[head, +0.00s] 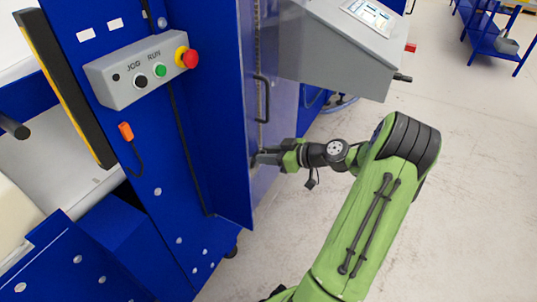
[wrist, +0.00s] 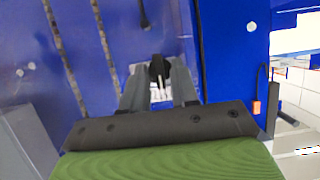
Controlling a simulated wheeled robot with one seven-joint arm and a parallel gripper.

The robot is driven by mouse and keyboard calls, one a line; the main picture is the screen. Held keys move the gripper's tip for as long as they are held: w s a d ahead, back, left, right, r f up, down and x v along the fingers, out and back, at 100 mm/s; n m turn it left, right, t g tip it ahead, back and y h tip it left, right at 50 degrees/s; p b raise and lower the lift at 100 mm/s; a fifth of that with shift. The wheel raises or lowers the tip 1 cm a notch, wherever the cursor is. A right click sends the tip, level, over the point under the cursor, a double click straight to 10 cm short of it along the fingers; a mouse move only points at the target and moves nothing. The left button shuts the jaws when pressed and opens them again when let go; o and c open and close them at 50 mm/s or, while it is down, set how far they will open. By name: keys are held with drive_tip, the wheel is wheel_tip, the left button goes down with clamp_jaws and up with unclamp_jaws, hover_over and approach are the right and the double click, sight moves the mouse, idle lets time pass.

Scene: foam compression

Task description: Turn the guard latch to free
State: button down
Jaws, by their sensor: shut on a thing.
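My gripper (head: 260,157) reaches the lower part of the blue guard door (head: 232,120) in the head view. In the wrist view, its two grey fingers (wrist: 158,84) are closed around a small black latch knob (wrist: 160,66) in front of a pale plate. The fingers hide the sides of the knob, so its turn angle and any markings are hard to read. In the head view the latch is hidden by the gripper and the door edge.
A black door handle (head: 263,98) stands out above my gripper. A grey control box (head: 145,70) with a red emergency button (head: 187,57) is at the left. A grey console (head: 335,45) overhangs above the arm.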

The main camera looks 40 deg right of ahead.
drive_tip(key=shift+w+d+f+m+t+y+p, duration=0.1)
drive_tip(key=shift+d+f+m+t+y+p, duration=0.1)
drive_tip(key=shift+m+y+p, duration=1.5)
drive_tip(key=shift+d+f+m+t+y+p, duration=0.15)
drive_tip(key=shift+m+y+p, duration=0.45)
drive_tip(key=shift+m, duration=2.1)
drive_tip(key=shift+w+d+f+m+t+y+p, duration=0.15)
drive_tip(key=shift+m+y+p, duration=0.7)
drive_tip(key=shift+m+y, duration=0.95)
drive_tip(key=shift+s+m+h, duration=0.1)
drive_tip(key=shift+m+h, duration=0.3)
drive_tip(key=shift+m, duration=0.2)
drive_tip(key=c, duration=1.2)
unclamp_jaws()
